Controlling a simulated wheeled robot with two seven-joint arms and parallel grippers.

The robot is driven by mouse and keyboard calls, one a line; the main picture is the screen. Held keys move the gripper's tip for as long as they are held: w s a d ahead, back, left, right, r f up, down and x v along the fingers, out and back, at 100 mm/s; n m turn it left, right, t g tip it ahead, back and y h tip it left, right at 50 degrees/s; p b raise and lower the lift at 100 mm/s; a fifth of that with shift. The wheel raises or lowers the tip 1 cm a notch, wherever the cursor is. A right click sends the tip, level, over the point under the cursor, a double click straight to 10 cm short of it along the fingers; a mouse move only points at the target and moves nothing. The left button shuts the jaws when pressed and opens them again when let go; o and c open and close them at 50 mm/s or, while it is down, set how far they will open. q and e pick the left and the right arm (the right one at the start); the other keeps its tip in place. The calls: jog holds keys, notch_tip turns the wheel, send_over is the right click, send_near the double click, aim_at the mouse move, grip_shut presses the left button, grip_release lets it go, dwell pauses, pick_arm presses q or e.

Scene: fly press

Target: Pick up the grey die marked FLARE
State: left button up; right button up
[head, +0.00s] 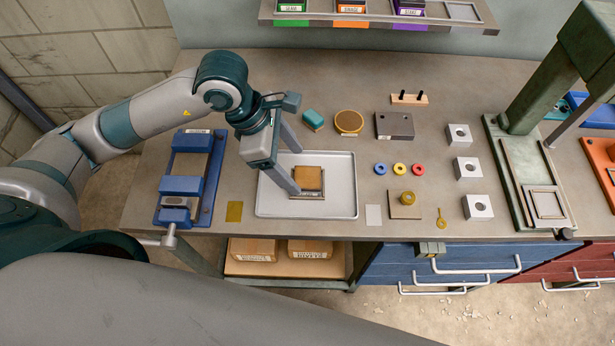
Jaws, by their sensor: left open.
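Three light grey blocks with round holes stand in a column right of centre: a back one (459,135), a middle one (467,168) and a front one (477,207). They look like the dies. Each has a small label on its front, too small to read, so I cannot tell which is marked FLARE. My left gripper (298,171) is open, fingers pointing down over the metal tray (335,205), well left of the grey blocks. A tan square block (308,178) in a frame lies near its fingertips; I see no clear grip on it. My right gripper is not in view.
A blue vise (187,178) stands at the left. Blue, yellow and red rings (399,169) and a dark grey labelled block (395,125) lie between tray and dies. The green press (515,180) stands right of the dies. A shelf (330,18) overhangs the back.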

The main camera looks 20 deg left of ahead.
aim_at(308, 176)
pick_arm(q)
jog(key=shift+w+d+f+p, duration=0.1)
jog(key=shift+d+f+p, duration=0.35)
jog(key=shift+p, duration=0.25)
jog(key=p+x, duration=0.1)
jog(key=x, duration=0.2)
jog(key=shift+w+r+p, duration=0.1)
jog(key=shift+w+p, duration=0.05)
jog(key=shift+p, duration=0.2)
jog(key=shift+d+f, duration=0.2)
jog(key=shift+f, duration=0.35)
jog(key=shift+w, duration=0.1)
grip_shut()
jog(key=shift+r, duration=0.15)
